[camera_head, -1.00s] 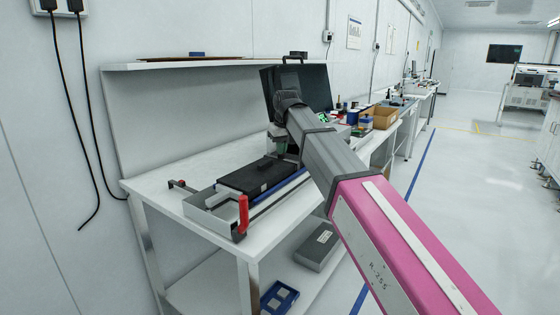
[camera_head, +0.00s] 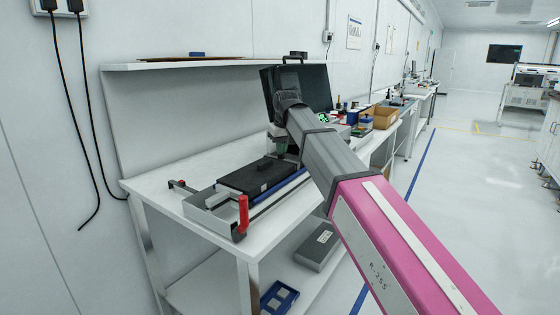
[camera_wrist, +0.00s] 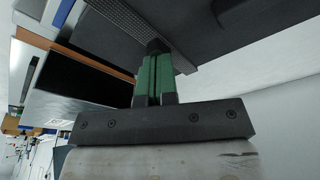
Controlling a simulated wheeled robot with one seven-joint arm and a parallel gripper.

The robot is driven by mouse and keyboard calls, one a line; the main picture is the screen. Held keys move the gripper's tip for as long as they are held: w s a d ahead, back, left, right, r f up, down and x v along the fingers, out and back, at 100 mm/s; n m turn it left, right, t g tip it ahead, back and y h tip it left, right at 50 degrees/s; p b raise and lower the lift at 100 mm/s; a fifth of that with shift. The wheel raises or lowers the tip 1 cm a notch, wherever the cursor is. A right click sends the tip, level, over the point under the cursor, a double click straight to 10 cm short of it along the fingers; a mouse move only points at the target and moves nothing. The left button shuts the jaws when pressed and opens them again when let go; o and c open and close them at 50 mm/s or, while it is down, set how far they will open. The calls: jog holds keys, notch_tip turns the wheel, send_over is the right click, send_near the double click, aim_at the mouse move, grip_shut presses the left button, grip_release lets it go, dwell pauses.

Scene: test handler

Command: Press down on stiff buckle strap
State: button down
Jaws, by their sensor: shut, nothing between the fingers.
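My gripper (camera_head: 281,150) hangs at the end of my arm, just past the far end of the black plate on the bench fixture (camera_head: 262,177). Its green fingers are closed together and hold nothing. In the wrist view the fingers (camera_wrist: 156,55) point at a small dark knob-like part beside a dark grey perforated body (camera_wrist: 130,18), close to or touching it; I cannot tell which. I cannot make out the buckle strap for certain in either view. The fixture has a red upright handle (camera_head: 243,214) at its near corner.
The fixture stands on a white workbench (camera_head: 150,183). A black open case (camera_head: 316,85) stands behind my gripper. A cardboard box (camera_head: 385,117) and small items lie farther right. A grey box (camera_head: 316,246) and a blue tray (camera_head: 279,298) sit below. The right-hand floor is clear.

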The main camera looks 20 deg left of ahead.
jog(key=shift+w+a+v, duration=0.15)
jog(key=shift+w+v, duration=0.05)
jog(key=shift+v, duration=0.9)
jog(key=shift+w+a+v, duration=0.15)
jog(key=shift+v, duration=1)
jog(key=shift+w+a+v, duration=0.15)
jog(key=shift+w+v, duration=0.05)
jog(key=shift+v, duration=0.9)
jog(key=shift+r, duration=0.15)
